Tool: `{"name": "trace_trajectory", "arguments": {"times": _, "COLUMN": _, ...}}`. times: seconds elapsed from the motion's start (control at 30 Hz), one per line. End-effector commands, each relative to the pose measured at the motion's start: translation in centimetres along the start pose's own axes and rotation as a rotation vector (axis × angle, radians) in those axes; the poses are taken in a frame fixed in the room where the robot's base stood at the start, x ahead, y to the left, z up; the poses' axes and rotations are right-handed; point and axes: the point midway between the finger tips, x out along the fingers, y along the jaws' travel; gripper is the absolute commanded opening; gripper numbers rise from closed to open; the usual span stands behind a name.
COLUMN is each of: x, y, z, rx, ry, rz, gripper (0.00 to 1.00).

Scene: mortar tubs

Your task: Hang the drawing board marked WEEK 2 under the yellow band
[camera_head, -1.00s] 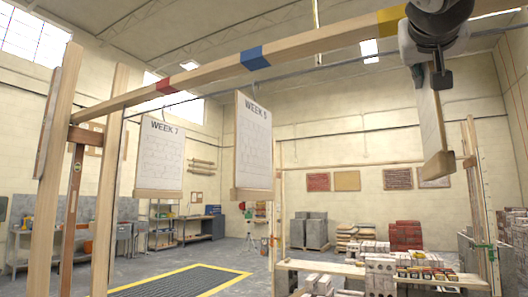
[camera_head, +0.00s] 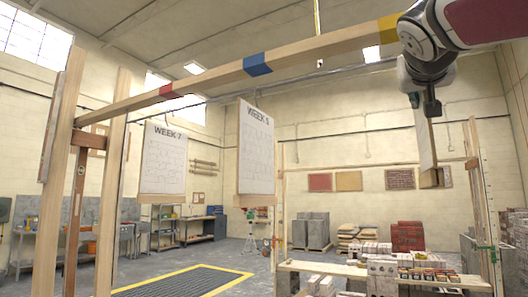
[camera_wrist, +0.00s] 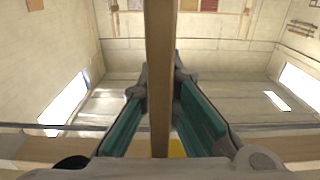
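A pale board (camera_head: 426,145) with a wooden bottom ledge is seen nearly edge-on at the right, so its marking is hidden. My gripper (camera_head: 428,103) is at its upper part, just below and right of the yellow band (camera_head: 391,28) on the wooden beam. In the wrist view the board's narrow wooden edge (camera_wrist: 160,60) runs between the teal finger pads, and the fingertips close on both its sides. A bit of the yellow band (camera_wrist: 177,148) shows behind it. Whether the board touches the beam cannot be told.
The wooden beam (camera_head: 215,75) also has a red band (camera_head: 167,90) with the WEEK 7 board (camera_head: 163,160) hanging below, and a blue band (camera_head: 257,64) with another WEEK board (camera_head: 256,150) below. Wooden posts (camera_head: 108,185) stand at the left. A block-laden bench (camera_head: 340,268) is low at right.

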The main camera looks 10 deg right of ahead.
Motion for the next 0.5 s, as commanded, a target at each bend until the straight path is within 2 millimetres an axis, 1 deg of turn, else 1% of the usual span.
{"name": "trace_trajectory", "arguments": {"times": 0.37, "x": 2.7, "y": 0.1, "z": -0.1, "rx": 0.000, "ry": 0.000, "rz": 0.001, "gripper": 0.00}}
{"name": "trace_trajectory", "arguments": {"times": 0.4, "x": 3.0, "y": 0.1, "z": -0.1, "rx": 0.000, "ry": 0.000, "rz": 0.001, "gripper": 0.00}}
{"name": "trace_trajectory", "arguments": {"times": 0.5, "x": 3.0, "y": 0.0, "z": 0.7, "rx": 0.000, "ry": 0.003, "rz": 0.001, "gripper": 0.00}}
